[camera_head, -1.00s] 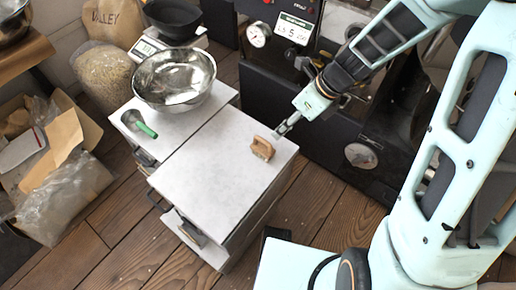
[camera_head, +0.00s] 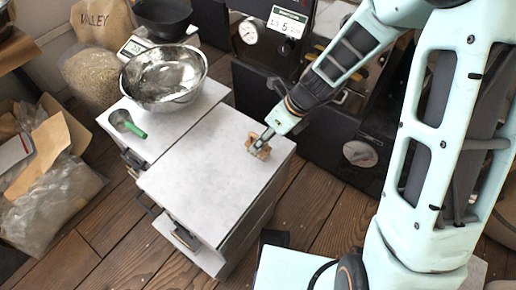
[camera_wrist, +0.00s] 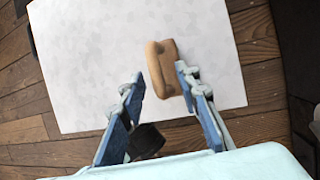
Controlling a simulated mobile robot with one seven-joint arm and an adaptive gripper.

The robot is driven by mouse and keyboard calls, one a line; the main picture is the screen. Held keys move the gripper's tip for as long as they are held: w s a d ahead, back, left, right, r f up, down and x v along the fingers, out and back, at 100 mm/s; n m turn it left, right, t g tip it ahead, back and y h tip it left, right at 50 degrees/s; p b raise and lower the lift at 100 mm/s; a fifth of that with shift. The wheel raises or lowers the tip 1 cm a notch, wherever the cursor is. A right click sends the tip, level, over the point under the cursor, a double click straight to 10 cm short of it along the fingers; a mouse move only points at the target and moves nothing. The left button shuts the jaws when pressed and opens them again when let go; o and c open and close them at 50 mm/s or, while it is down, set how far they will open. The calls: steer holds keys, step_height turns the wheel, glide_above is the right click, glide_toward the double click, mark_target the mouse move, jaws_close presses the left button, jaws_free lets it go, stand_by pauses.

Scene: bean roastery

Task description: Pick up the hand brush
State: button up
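The tan wooden hand brush (camera_head: 263,153) lies on the white cabinet top near its right edge. In the wrist view the brush (camera_wrist: 168,68) lies just ahead of the fingertips, closer to the right finger. My gripper (camera_head: 257,143) is above the brush in the head view and partly covers it. In the wrist view my gripper (camera_wrist: 158,82) is open, with its two fingers apart and nothing held. I cannot tell whether the right finger touches the brush.
A scale (camera_head: 134,46) with a black bowl is behind. A dark machine (camera_head: 325,145) stands close on the right. The front of the top is clear.

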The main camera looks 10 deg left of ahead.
steer(key=shift+r, duration=0.1)
jaws_close()
steer(key=shift+r, duration=0.1)
steer(key=shift+r+p, duration=0.25)
steer(key=shift+p, duration=0.05)
step_height(320, 180, up, 3)
steer(key=shift+r+p, duration=0.1)
steer(key=shift+p, duration=1)
steer(key=s+d+r+p, duration=0.3)
steer(key=s+d+r, duration=0.5)
steer(key=s, duration=0.3)
steer(key=shift+s+d+r, duration=0.15)
steer(key=shift+r, duration=0.45)
